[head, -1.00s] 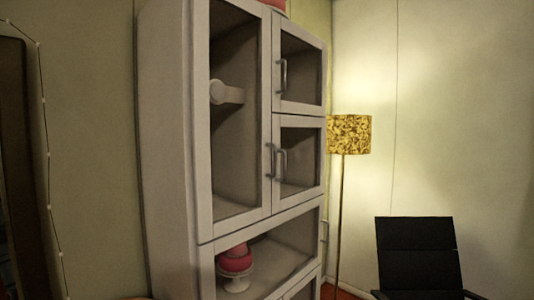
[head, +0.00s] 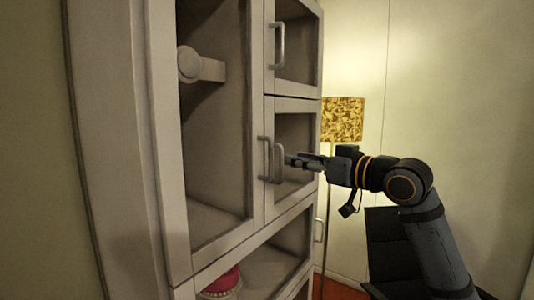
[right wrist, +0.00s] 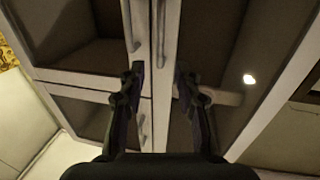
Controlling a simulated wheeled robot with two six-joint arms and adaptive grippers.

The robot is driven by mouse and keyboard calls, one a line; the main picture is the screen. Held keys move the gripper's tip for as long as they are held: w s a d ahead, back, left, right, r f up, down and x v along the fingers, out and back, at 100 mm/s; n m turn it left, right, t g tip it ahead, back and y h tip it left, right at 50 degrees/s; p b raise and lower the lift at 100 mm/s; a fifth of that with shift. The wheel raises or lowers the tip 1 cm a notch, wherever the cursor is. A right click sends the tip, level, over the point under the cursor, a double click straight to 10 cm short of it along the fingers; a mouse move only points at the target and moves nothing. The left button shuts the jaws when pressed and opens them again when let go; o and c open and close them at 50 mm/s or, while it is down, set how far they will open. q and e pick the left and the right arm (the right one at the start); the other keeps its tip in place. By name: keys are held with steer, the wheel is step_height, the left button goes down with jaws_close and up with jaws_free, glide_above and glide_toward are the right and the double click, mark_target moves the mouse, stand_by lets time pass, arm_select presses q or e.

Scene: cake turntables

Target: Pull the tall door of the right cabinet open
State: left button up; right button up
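The cabinet (head: 112,120) is pale grey with glazed doors. Its tall door (head: 215,205) is on the left and looks closed, with an upright bar handle (head: 262,160) at its right edge. In the right wrist view this handle (right wrist: 160,35) appears between my fingers' lines, with its depth relative to them unclear. My right gripper (head: 290,160) is open and empty, just right of the paired handles in the head view. Its fingers also show spread in the right wrist view (right wrist: 160,72). My left gripper is not in view.
The neighbouring small door's handle (head: 279,162) stands close beside the tall door's handle. Another small door with a handle (head: 279,45) is above. A floor lamp (head: 342,120) and black chair (head: 382,235) stand to the right. A pink cake (head: 222,281) sits in the lower compartment.

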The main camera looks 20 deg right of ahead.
mark_target(272, 154)
steer(key=p+x, duration=0.2)
steer(key=x, duration=0.2)
steer(key=shift+s+r+p, duration=0.1)
steer(key=shift+r+p, duration=0.25)
steer(key=shift+p, duration=0.05)
steer(key=p+x, duration=0.2)
steer(key=x, duration=0.3)
steer(key=shift+f, duration=0.2)
steer(key=shift+w+a, duration=0.2)
steer(key=shift+w, duration=0.25)
steer(key=shift+w+f, duration=0.1)
steer(key=shift+w, duration=0.05)
steer(key=shift+w+f, duration=0.1)
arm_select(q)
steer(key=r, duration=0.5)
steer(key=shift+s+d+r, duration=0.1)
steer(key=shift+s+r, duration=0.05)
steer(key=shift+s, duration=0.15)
arm_select(e)
jaws_close()
